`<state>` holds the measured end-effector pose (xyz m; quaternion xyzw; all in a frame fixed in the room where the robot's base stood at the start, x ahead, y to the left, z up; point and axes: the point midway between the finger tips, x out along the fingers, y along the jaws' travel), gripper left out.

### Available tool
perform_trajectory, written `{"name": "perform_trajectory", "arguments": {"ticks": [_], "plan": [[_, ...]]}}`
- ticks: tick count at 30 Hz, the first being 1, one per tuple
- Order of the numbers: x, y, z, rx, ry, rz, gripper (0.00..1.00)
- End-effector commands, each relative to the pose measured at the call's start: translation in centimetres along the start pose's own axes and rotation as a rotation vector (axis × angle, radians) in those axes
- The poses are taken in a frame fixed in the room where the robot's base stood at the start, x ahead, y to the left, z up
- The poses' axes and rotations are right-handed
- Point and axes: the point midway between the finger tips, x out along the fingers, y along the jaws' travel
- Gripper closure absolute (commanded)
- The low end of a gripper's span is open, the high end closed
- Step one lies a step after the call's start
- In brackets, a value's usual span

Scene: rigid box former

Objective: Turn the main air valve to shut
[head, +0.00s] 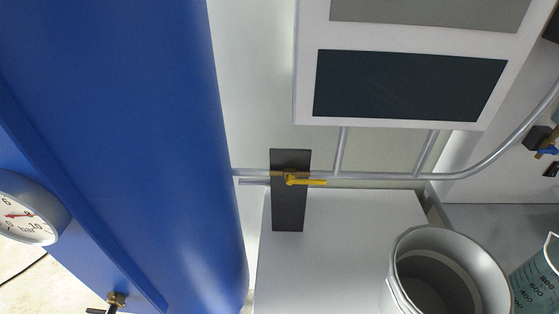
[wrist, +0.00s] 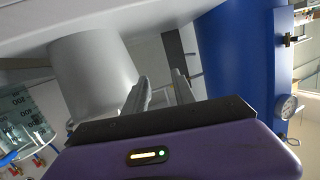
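A valve with a yellow lever (head: 305,182) sits on a grey pipe (head: 380,176), in front of a dark upright plate (head: 290,213), in the head view. The lever points right and lies nearly along the pipe. The pipe runs from beside a large blue tank (head: 130,120). In the wrist view the dark plate (wrist: 174,48) shows beyond the fingers, but I cannot make out the yellow lever there. My gripper (wrist: 161,76) has its fingers apart, with nothing seen between them, and is away from the valve. It is not in the head view.
A round gauge (head: 25,212) and a brass valve (head: 116,299) are at the tank's lower left. A grey bucket (head: 400,290) and a marked beaker (head: 535,280) stand at the lower right. A blue-handled valve (head: 546,151) is at the right edge. A dark-screened panel (head: 305,85) is above the pipe.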

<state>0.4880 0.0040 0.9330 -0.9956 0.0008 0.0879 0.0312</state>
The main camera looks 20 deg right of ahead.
Motion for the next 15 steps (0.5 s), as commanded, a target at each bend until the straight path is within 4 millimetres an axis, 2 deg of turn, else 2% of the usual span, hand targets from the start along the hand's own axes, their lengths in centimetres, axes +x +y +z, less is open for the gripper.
{"name": "perform_trajectory", "arguments": {"ticks": [15], "plan": [[5.0,-0.5,-6.3,0.242,0.326,-0.005,0.68]]}}
